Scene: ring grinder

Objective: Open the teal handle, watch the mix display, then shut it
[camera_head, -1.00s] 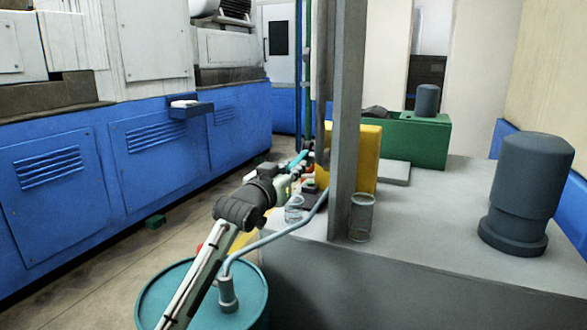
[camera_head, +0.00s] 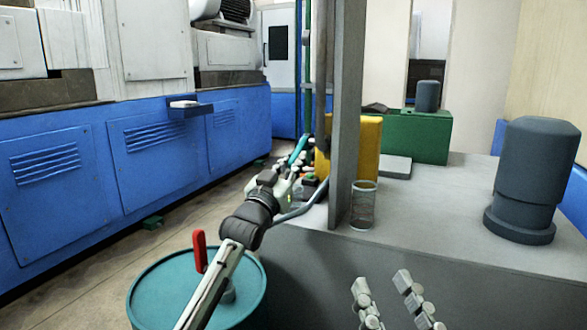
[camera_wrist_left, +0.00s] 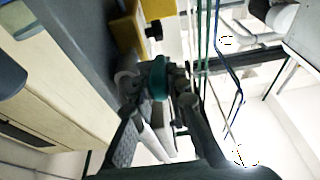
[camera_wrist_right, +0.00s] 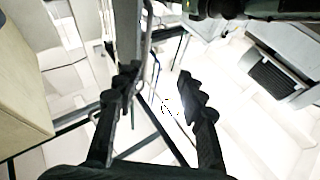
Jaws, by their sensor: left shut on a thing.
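The teal handle (camera_head: 298,149) shows beside the yellow box (camera_head: 368,150), past the grey post. It also shows as a teal knob in the left wrist view (camera_wrist_left: 158,78), between the fingers. My left gripper (camera_head: 290,172) is shut on it; its fingertips are partly hidden in the head view. My right gripper (camera_head: 390,298) is open and empty over the front of the grey bench, and its fingers stand apart in the right wrist view (camera_wrist_right: 160,88). I cannot make out a mix display in any view.
A grey post (camera_head: 346,120) stands between the left gripper and the bench top. A clear beaker (camera_head: 363,206) is beside it. A teal drum (camera_head: 160,290) with a red lever (camera_head: 199,251) stands under my left arm. A dark cylinder (camera_head: 535,180) stands on the right.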

